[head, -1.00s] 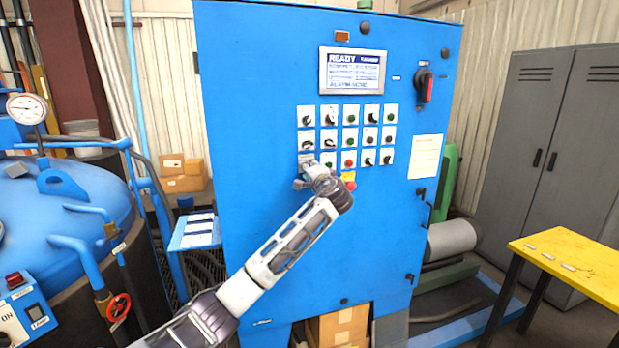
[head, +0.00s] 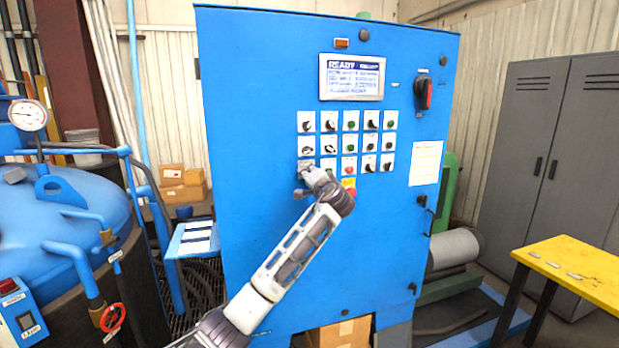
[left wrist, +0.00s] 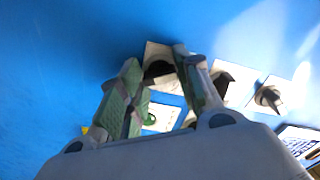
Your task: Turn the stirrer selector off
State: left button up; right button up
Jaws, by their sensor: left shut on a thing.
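The blue control cabinet (head: 270,240) carries a grid of selectors and buttons on white plates. My left gripper (head: 304,172) is at the bottom-left plate (head: 304,163) of this grid and hides its knob in the head view. In the left wrist view a black selector knob (left wrist: 157,69) on a white plate lies between the fingers of my left gripper (left wrist: 156,58), which is shut on it. The labels are too small to read, so I cannot confirm which one is the stirrer selector. My right gripper is out of view.
A red emergency button (head: 350,192) on yellow sits just right of my left gripper. A lit screen (head: 352,77) and a red-black main switch (head: 424,93) are higher up. A blue vessel (head: 70,205) stands left, a yellow table (head: 575,270) right.

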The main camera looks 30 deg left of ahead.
pick_arm(q)
jog(key=o, duration=1)
jog(key=shift+f, duration=0.1)
jog(key=shift+v, duration=6)
